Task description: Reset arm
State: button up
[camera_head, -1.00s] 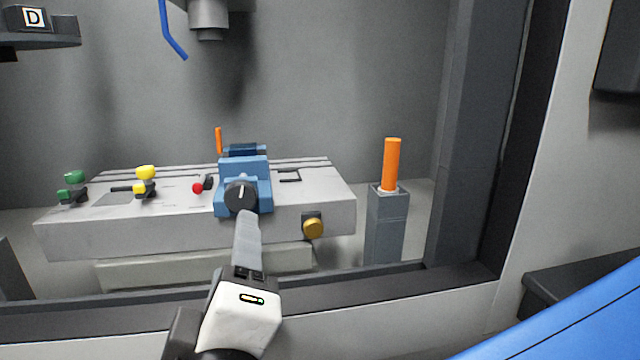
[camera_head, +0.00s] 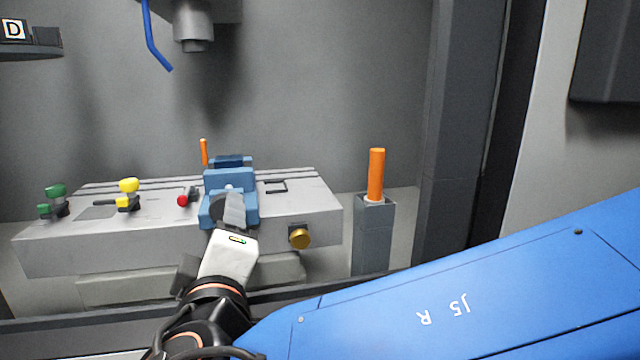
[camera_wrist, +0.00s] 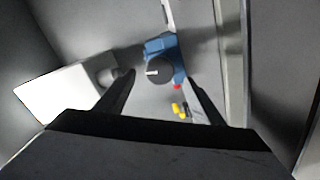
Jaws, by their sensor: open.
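My gripper (camera_head: 234,208) reaches toward the blue vise (camera_head: 230,184) on the grey machine table, in the middle of the head view. In the wrist view its two dark fingers (camera_wrist: 160,85) are spread apart with nothing held between them. The blue vise (camera_wrist: 160,48) with its round dark knob (camera_wrist: 158,70) lies beyond the fingertips. In the head view my gripper hides part of the knob, and I cannot tell the exact gap to it.
The table (camera_head: 75,250) carries green (camera_head: 55,190) and yellow (camera_head: 129,186) knobs and a red ball (camera_head: 182,201). A brass knob (camera_head: 299,237) is on its front. An orange cylinder (camera_head: 376,175) stands on a grey post (camera_head: 373,235) at right. A spindle (camera_head: 193,30) hangs above.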

jog(key=shift+x, duration=1.1)
jog(key=shift+v, duration=6.65)
jog(key=shift+x, duration=8.8)
jog(key=shift+s+d+n, duration=0.1)
jog(key=shift+s+n, duration=0.05)
jog(key=shift+n, duration=2.55)
jog(key=shift+r, duration=0.15)
